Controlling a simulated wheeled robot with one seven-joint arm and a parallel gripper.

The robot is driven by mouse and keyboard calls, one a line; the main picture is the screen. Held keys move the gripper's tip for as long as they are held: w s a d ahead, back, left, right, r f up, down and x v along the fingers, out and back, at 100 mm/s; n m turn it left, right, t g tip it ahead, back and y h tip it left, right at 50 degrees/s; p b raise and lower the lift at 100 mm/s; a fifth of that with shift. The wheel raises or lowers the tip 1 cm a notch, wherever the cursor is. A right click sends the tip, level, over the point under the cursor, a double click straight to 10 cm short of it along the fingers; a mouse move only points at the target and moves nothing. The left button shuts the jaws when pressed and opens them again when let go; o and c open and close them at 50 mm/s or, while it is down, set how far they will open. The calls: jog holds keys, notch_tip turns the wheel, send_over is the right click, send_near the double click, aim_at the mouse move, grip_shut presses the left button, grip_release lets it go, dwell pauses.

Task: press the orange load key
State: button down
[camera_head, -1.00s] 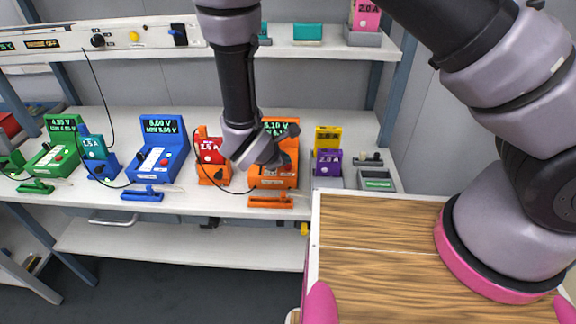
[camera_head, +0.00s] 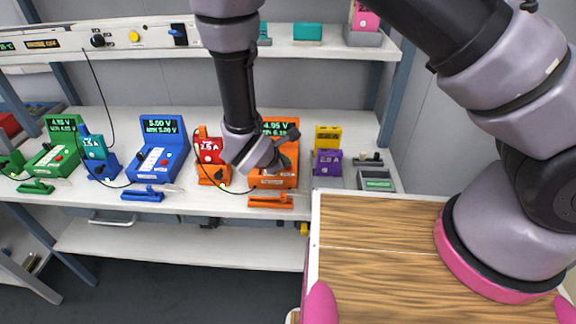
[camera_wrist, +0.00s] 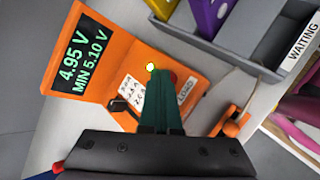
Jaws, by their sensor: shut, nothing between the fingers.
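The orange tester (camera_head: 279,180) stands on the bench shelf. Its display (camera_wrist: 80,58) reads 4.95 V with MIN 5.10 V under it in the wrist view. A round red-orange key (camera_wrist: 173,77) beside the LOAD label (camera_wrist: 186,92) is mostly hidden behind my fingers. My gripper (camera_wrist: 160,76) is shut and empty, its teal fingertips over the panel at that key; I cannot tell how far the key is down. In the head view my gripper (camera_head: 280,160) covers part of the tester.
Yellow and purple cells (camera_head: 327,160) stand in a grey holder at the right, near a WAITING tray (camera_wrist: 290,50). An orange clamp (camera_head: 270,202) lies in front.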

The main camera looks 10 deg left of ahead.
jog(key=shift+r, duration=0.55)
jog(key=shift+r, duration=3)
